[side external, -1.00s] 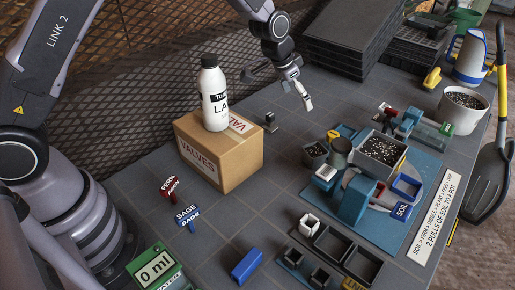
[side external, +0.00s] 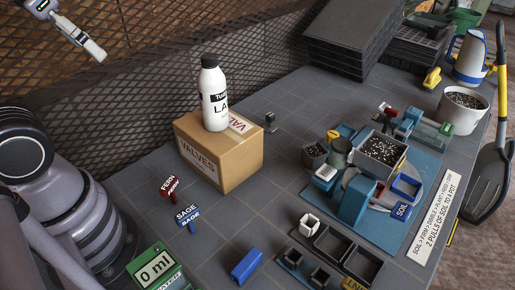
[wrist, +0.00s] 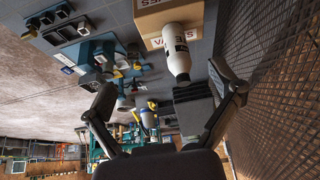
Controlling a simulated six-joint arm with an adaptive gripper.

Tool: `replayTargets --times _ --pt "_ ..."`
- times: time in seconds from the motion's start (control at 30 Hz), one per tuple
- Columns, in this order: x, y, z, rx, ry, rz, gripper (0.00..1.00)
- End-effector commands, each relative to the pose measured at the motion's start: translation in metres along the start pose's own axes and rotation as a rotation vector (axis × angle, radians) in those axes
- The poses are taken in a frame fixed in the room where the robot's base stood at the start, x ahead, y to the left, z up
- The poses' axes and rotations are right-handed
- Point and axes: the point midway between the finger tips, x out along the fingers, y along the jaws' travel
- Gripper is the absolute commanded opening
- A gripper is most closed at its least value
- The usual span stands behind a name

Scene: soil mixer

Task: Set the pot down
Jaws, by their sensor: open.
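A small dark square pot with soil in it (side external: 315,155) stands upright on the table beside the left edge of the blue soil machine (side external: 357,198). Nothing holds it. Other small dark square pots (side external: 320,277) sit in a tray at the front; one white square pot (side external: 309,224) stands at the left end of the black tray. My gripper (side external: 96,50) is high at the upper left, well away from all pots. In the wrist view its fingers (wrist: 162,82) are spread apart with nothing between them.
A cardboard box (side external: 215,160) carries a white bottle (side external: 214,95) at the table's middle left. FERN (side external: 170,187) and SAGE (side external: 187,216) markers stand in front. A white soil bucket (side external: 461,112) and stacked black trays (side external: 355,38) are at the back.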

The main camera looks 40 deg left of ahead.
Motion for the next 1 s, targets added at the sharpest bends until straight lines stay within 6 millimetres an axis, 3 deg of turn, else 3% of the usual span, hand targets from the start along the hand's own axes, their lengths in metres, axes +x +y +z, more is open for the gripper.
replayTargets --times 0.37,0.47,0.57,0.77,0.9,1.0 --pt "0.001 0.001 -0.006 0.006 -0.002 0.003 0.91" --pt "0.005 0.004 -0.028 0.023 -0.016 0.011 0.91" --pt "0.018 0.011 -0.067 0.055 -0.039 0.027 0.91" --pt "0.079 0.039 -0.157 0.137 -0.087 0.063 0.91" --pt "0.144 0.067 -0.205 0.193 -0.119 0.087 0.91" --pt "0.201 0.091 -0.228 0.232 -0.143 0.102 0.91"
